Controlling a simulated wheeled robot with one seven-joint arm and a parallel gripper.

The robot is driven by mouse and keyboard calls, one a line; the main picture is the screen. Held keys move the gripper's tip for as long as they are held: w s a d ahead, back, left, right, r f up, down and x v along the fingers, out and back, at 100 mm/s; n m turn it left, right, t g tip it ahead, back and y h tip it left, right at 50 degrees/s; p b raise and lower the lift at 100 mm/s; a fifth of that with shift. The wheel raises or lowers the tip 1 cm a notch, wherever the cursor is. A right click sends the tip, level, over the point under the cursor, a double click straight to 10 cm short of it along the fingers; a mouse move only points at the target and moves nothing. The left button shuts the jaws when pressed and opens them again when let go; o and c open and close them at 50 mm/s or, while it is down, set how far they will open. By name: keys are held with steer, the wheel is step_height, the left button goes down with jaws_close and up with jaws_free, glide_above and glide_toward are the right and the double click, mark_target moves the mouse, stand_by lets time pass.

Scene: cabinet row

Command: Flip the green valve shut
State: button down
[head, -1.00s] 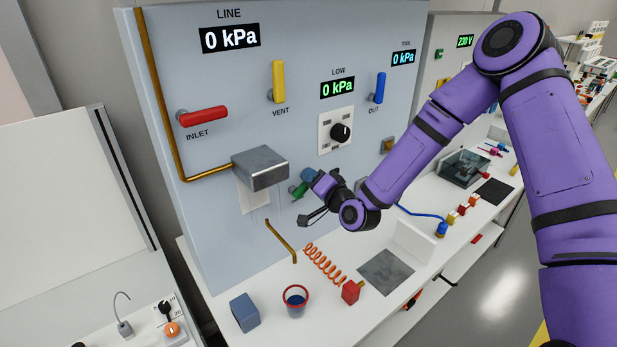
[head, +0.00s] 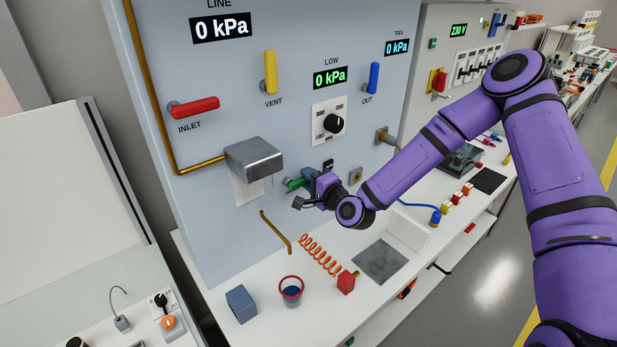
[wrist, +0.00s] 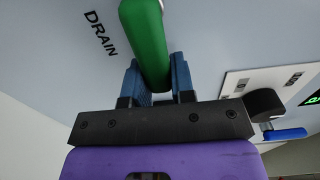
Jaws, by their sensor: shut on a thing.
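The green valve handle (head: 295,184) sticks out from the grey panel just below the grey metal box. In the wrist view the green handle (wrist: 146,38) runs between my two blue fingers, beside the printed word DRAIN. My gripper (wrist: 156,78) is shut on its near end, a finger on each side. In the head view my gripper (head: 308,183) covers part of the handle, so its exact angle is hard to tell there.
The grey metal box (head: 253,159) juts out above left of my gripper. A black knob (head: 334,123) and a blue lever (head: 373,77) are up and right. A brass pipe (head: 276,233), an orange coil (head: 319,254) and a red-rimmed cup (head: 291,291) are below.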

steer(key=shift+f, duration=0.1)
stand_by(0.3)
steer(key=c, duration=1)
jaws_free()
steer(key=shift+o, duration=0.2)
steer(key=shift+d, duration=0.1)
steer(key=v, duration=1)
steer(key=shift+s+d, duration=0.25)
steer(key=shift+s, duration=0.1)
